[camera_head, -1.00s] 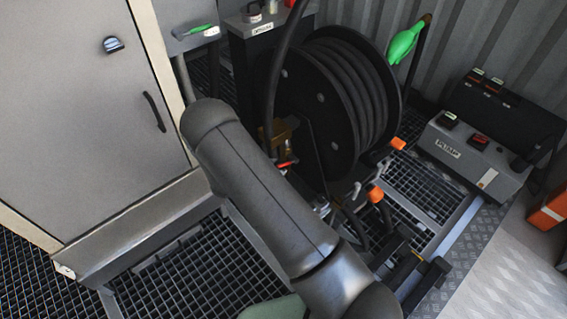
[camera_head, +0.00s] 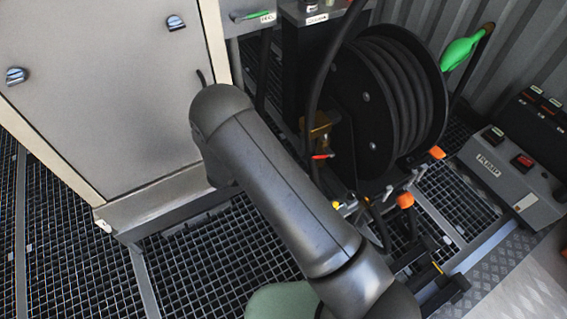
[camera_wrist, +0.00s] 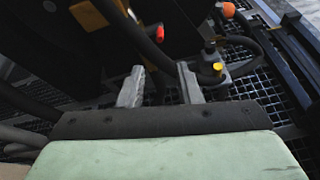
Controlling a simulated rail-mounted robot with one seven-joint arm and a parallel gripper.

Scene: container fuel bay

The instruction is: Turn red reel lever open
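The red reel lever (camera_head: 321,157) is a small red handle beside the brass-coloured fitting on the left of the black hose reel (camera_head: 349,116). In the wrist view the red lever (camera_wrist: 160,34) shows at the upper middle, beyond the gap between my fingers. My gripper (camera_wrist: 160,84) has its two grey fingers spread apart with nothing between them, and it is apart from the lever. The lever's mount is dark and hard to make out in the wrist view.
A yellow-topped valve (camera_wrist: 217,70) stands close by my right finger in the wrist view. A black hose (camera_wrist: 128,32) runs just left of the lever. Orange knobs (camera_head: 405,200) sit below the reel. A grey pump box (camera_head: 508,172) stands at right, a cabinet (camera_head: 110,90) at left.

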